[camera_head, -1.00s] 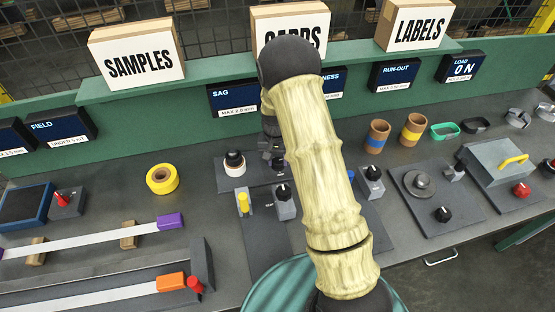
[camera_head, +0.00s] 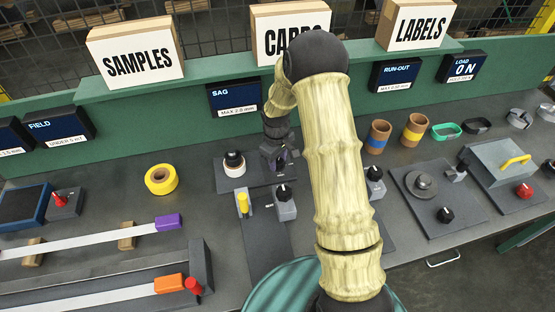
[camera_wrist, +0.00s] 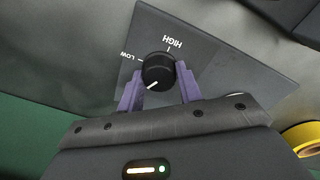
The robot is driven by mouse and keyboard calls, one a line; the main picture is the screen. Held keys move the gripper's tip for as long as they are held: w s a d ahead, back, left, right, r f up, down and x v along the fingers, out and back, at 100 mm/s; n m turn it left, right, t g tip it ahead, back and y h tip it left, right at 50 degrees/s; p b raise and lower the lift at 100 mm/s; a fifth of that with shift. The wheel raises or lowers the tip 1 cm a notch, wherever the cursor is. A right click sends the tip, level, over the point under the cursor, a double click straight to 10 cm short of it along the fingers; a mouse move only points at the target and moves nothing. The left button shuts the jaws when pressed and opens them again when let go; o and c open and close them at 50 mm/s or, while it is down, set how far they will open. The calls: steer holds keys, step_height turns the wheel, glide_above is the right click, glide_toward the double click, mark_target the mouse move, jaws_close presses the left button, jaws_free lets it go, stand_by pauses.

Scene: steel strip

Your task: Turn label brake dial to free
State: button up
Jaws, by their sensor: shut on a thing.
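A black round dial (camera_wrist: 158,71) sits on a dark grey plate (camera_wrist: 235,62) in the wrist view, with LOW and HIGH printed beside it. Its white pointer line is turned to the lower left of that view, away from both words. Any mark there is hidden by my gripper. My gripper (camera_wrist: 159,94) has its purple fingers on both sides of the dial, shut on it. In the head view my gripper (camera_head: 279,157) is low over the bench, left of my forearm. The dial in its jaws is not clear there.
A yellow tape roll (camera_head: 161,180) lies to the left. A black-and-white knob (camera_head: 234,164) and another black dial (camera_head: 284,193) stand close to my gripper. The LABELS box (camera_head: 420,24) is on the back shelf. A grey box with a yellow handle (camera_head: 500,162) stands at right.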

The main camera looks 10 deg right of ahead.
mark_target(278, 163)
steer(key=n+p, duration=0.1)
steer(key=n, duration=0.4)
steer(key=shift+n, duration=0.4)
steer(key=o, duration=1)
steer(key=shift+r, duration=0.1)
step_height(278, 163, up, 17)
steer(key=b, duration=0.1)
steer(key=shift+s+a+r+b, duration=0.15)
steer(key=shift+s+b, duration=0.2)
